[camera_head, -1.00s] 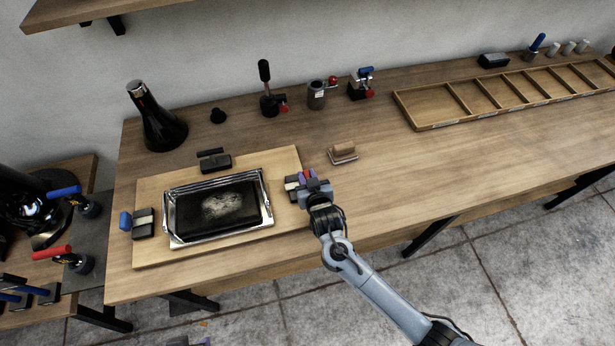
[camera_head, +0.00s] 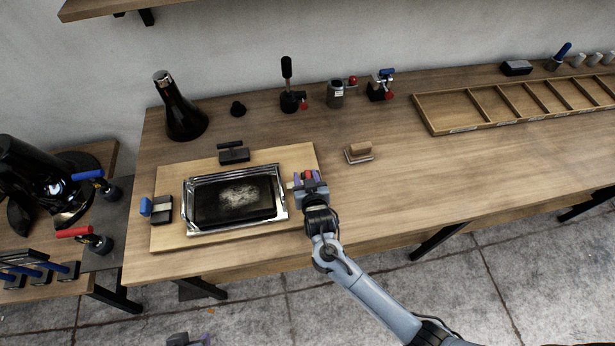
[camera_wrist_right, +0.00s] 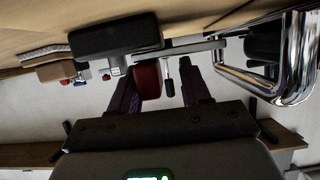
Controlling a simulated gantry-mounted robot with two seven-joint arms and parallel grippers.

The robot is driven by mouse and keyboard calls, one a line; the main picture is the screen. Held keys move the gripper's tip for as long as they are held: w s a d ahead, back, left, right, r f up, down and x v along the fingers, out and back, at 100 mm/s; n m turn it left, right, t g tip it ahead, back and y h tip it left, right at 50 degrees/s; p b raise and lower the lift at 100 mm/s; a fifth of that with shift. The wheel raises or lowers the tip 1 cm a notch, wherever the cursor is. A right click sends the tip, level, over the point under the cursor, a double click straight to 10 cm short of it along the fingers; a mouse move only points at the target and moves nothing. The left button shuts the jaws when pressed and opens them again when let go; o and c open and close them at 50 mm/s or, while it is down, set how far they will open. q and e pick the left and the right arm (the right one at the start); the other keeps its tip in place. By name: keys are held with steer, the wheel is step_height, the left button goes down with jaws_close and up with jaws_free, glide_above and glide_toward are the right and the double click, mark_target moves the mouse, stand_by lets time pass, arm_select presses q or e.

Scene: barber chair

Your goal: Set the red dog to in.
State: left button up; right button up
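The red dog has a red knob (camera_head: 308,175) at the right edge of the wooden board. Its pale body (camera_head: 290,186) shows close to the right rim of the metal tray (camera_head: 284,210). My right gripper (camera_head: 307,181) is at the dog. In the right wrist view the red knob (camera_wrist_right: 148,80) sits between the two purple fingers, nearer the left one, with a gap to the right finger. A metal bar (camera_wrist_right: 190,47) runs toward the tray rim; I cannot tell whether it touches. The gripper hides much of the dog in the head view.
A blue-knobbed dog (camera_head: 161,210) stands left of the tray and a black one (camera_head: 234,154) behind it. A wooden-backed brush (camera_head: 360,152) lies to the right. A dark flask (camera_head: 181,112) and small tools stand at the back. The right front of the bench is clear.

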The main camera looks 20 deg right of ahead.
steer(key=shift+d, duration=0.2)
steer(key=p+v, duration=0.1)
steer(key=v, duration=0.9)
steer(key=shift+s+a, duration=0.1)
steer(key=shift+s, duration=0.15)
steer(key=shift+s+r, duration=0.15)
steer(key=shift+s, duration=0.05)
